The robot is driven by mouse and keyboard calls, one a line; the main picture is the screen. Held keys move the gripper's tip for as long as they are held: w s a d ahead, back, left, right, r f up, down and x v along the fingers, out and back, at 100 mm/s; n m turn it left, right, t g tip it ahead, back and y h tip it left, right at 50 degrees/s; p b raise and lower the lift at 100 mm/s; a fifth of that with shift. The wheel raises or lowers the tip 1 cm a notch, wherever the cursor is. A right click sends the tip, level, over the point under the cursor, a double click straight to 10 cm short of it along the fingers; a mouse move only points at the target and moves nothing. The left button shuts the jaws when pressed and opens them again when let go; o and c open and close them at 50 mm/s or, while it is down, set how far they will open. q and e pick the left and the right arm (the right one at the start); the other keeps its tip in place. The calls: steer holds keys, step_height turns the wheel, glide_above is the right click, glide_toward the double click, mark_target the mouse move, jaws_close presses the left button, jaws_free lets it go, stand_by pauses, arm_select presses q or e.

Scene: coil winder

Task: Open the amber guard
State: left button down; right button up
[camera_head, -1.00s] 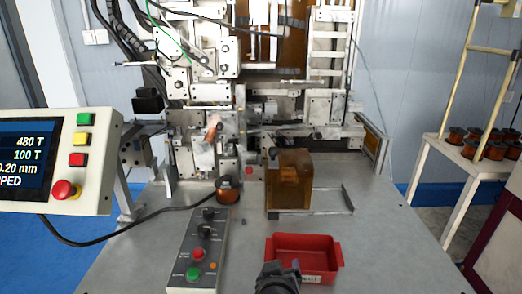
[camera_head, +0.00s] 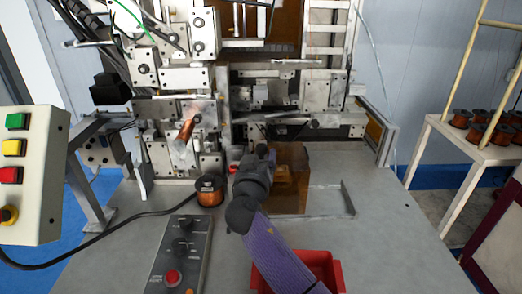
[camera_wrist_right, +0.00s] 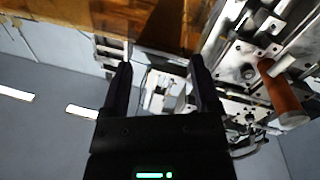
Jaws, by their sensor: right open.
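The amber guard (camera_head: 294,165) is a see-through brown box on the table in front of the machine, and it looks closed. My right gripper (camera_head: 262,152) is at its left upper side in the head view, and my arm hides part of the guard. Contact cannot be told. In the right wrist view my right gripper (camera_wrist_right: 160,75) has its two dark fingers spread, with nothing held between them. An amber surface (camera_wrist_right: 70,14) crosses the top of that view beyond the fingertips. My left gripper is not in view.
A red tray (camera_head: 325,266) lies partly under my right arm. A control box (camera_head: 180,255) and a copper spool (camera_head: 209,190) stand to the left. A copper-wound part (camera_head: 185,130) juts from the machine. The table's right side is clear.

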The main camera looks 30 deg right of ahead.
mark_target(261, 152)
steer(key=shift+x, duration=1.65)
jaws_close()
